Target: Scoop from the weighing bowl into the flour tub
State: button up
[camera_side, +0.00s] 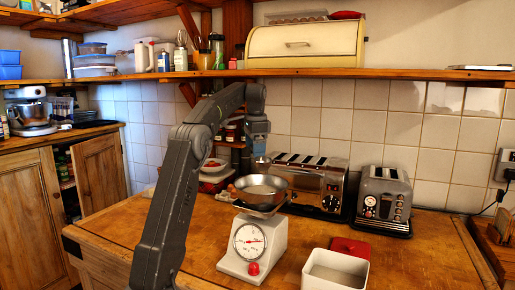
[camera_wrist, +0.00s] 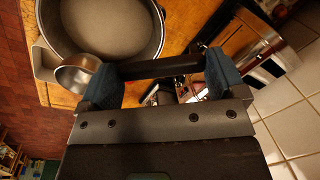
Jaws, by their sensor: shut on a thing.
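The metal weighing bowl (camera_side: 262,186) sits on top of a white kitchen scale (camera_side: 254,244). In the wrist view the bowl (camera_wrist: 158,40) is seen from above at the upper left; its inside looks plain grey. My gripper (camera_side: 259,158) is just above the bowl, pointing down. In the wrist view my gripper (camera_wrist: 162,68) is shut on the dark handle of a scoop. The scoop's small metal cup (camera_wrist: 78,74) appears beside the bowl's near rim; whether they touch cannot be told. The white flour tub (camera_side: 334,279) stands open at the front, its contents barely visible.
A red lid (camera_side: 351,247) lies behind the tub. A shelf with a bread bin (camera_side: 305,45) runs above the arm. The worktop (camera_side: 430,255) at right is clear.

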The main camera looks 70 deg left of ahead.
jog(key=d+y, duration=0.1)
jog(key=y, duration=0.1)
jog(key=d+y, duration=0.1)
jog(key=y, duration=0.1)
jog(key=shift+s+d+y, duration=0.1)
jog(key=shift+d+y, duration=0.3)
jog(key=shift+a+f, duration=0.2)
jog(key=shift+f, duration=0.15)
notch_tip(320, 180, down, 6)
jog(key=shift+f, duration=0.15)
dwell(0.7)
jog(key=shift+r, duration=4.6)
